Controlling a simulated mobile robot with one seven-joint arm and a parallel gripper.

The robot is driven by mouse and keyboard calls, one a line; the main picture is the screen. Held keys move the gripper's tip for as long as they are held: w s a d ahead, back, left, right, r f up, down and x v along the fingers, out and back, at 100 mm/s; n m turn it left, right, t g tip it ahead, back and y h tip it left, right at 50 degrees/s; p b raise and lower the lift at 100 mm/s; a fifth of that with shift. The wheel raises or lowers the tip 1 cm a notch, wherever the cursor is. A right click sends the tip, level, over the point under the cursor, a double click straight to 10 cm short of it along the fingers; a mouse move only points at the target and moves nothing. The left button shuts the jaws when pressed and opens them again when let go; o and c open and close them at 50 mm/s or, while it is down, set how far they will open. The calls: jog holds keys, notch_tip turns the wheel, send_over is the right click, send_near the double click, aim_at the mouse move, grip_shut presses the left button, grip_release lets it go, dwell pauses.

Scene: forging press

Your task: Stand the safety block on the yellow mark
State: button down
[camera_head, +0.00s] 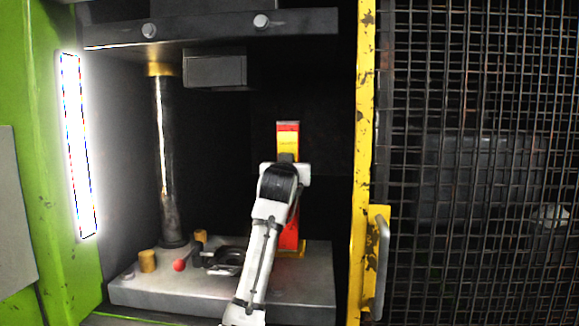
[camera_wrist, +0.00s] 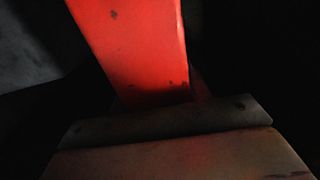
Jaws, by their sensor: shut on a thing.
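The safety block (camera_head: 288,140) is a tall red post with a yellow label near its top, upright over the right part of the press bed. My gripper (camera_head: 286,163) is shut on the block at about mid-height, and my arm hides part of its lower half. A bit of the yellow mark (camera_head: 303,249) shows at the block's foot, on the right. I cannot tell whether the foot touches the bed. In the wrist view the red block (camera_wrist: 140,45) fills the upper middle; its foot is not clearly visible.
The grey bed (camera_head: 190,287) carries a steel column (camera_head: 164,160), a brass-coloured peg (camera_head: 147,260), a red knob (camera_head: 179,265) and a dark round die (camera_head: 225,260). The upper plate (camera_head: 210,28) hangs above. A yellow door frame (camera_head: 364,130) with mesh (camera_head: 470,90) stands close on the right.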

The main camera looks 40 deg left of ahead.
jog(key=shift+d+r, duration=0.1)
jog(key=shift+r, duration=0.1)
jog(key=shift+f, duration=0.1)
jog(key=c, duration=1.1)
grip_release()
jog(key=shift+f, duration=0.25)
jog(key=o, duration=0.4)
jog(key=shift+r, duration=0.1)
